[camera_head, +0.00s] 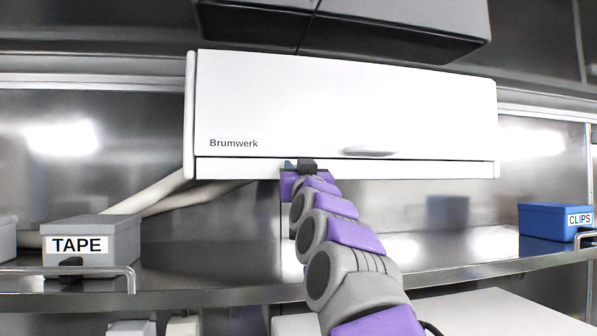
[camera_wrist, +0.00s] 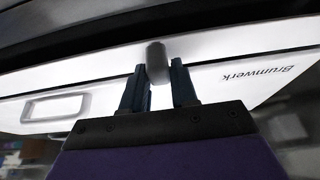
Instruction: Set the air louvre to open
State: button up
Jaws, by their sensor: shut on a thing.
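A white wall unit marked Brumwerk (camera_head: 340,100) fills the upper middle of the head view. A long narrow white strip (camera_head: 420,169), which looks like the air louvre, runs along its lower edge, with a thin dark gap above it. How far it is tilted is hard to tell. My gripper (camera_head: 300,165) is at this lower edge, left of the middle, and hides part of the strip. In the wrist view, a rounded grey tab (camera_wrist: 156,62) stands between the two dark fingers of my gripper (camera_wrist: 157,75), which is shut on it.
An oval handle (camera_head: 370,152) sits low on the unit's front, right of my gripper. Below is a metal shelf (camera_head: 470,268) with a grey TAPE box (camera_head: 100,232) at left and a blue CLIPS box (camera_head: 548,220) at right. A dark cabinet (camera_head: 400,25) hangs above.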

jog(key=shift+a+r, duration=0.1)
grip_shut()
jog(key=shift+r+p, duration=0.1)
jog(key=shift+p, duration=0.45)
jog(key=g+p, duration=0.1)
jog(key=p, duration=0.2)
jog(key=r+g+p, duration=0.1)
jog(key=g+p, duration=0.1)
jog(key=p, duration=0.1)
jog(key=r+g+h+p, duration=0.1)
jog(key=p, duration=0.2)
jog(key=shift+s+p, duration=0.35)
jog(key=shift+r+g, duration=0.2)
jog(key=shift+g, duration=0.3)
jog(key=shift+r+g+h+p, duration=0.15)
jog(key=shift+g+h+p, duration=0.15)
jog(key=shift+g, duration=0.1)
jog(key=o, duration=0.9)
grip_release()
